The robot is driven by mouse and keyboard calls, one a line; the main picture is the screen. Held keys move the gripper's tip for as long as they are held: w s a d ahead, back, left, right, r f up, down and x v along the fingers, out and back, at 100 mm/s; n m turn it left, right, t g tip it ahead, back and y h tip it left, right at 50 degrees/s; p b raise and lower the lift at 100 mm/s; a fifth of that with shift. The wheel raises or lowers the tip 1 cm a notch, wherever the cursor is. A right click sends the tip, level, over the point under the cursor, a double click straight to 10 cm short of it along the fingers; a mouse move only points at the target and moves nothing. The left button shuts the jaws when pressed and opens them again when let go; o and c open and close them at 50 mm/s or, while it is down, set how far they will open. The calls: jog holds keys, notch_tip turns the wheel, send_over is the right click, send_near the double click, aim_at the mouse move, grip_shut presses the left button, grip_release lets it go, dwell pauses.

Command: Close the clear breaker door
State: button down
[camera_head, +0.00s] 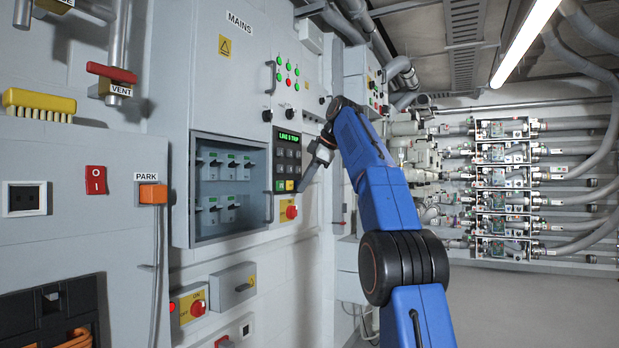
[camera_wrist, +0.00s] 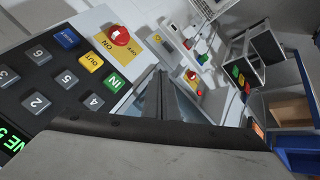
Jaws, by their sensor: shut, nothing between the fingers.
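The clear breaker door (camera_head: 228,188) shows in the head view as a grey-tinted pane over two rows of breakers on the large grey cabinet. It appears to lie across the opening; I cannot tell whether it is fully flush. A grey handle (camera_head: 269,208) stands at its right edge. My gripper (camera_head: 306,182) is to the right of the door, in front of the panel by the keypad, apart from the handle in the picture. In the wrist view my gripper (camera_wrist: 158,92) has its fingers together with nothing between them. A pale, glassy surface shows behind the fingers there.
A black keypad (camera_head: 287,160) with a green display sits between door and gripper. A red knob (camera_head: 291,212) is below it. An orange PARK block (camera_head: 153,194) and its cable are at left. Tube blowers (camera_head: 505,190) line the back right; the floor there is clear.

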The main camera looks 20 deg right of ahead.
jog(key=shift+s+d+r, duration=0.2)
jog(key=shift+d+r, duration=0.2)
jog(key=shift+r, duration=0.2)
jog(key=shift+s+d+r, duration=0.2)
jog(key=shift+d+r, duration=0.15)
jog(key=shift+r, duration=0.2)
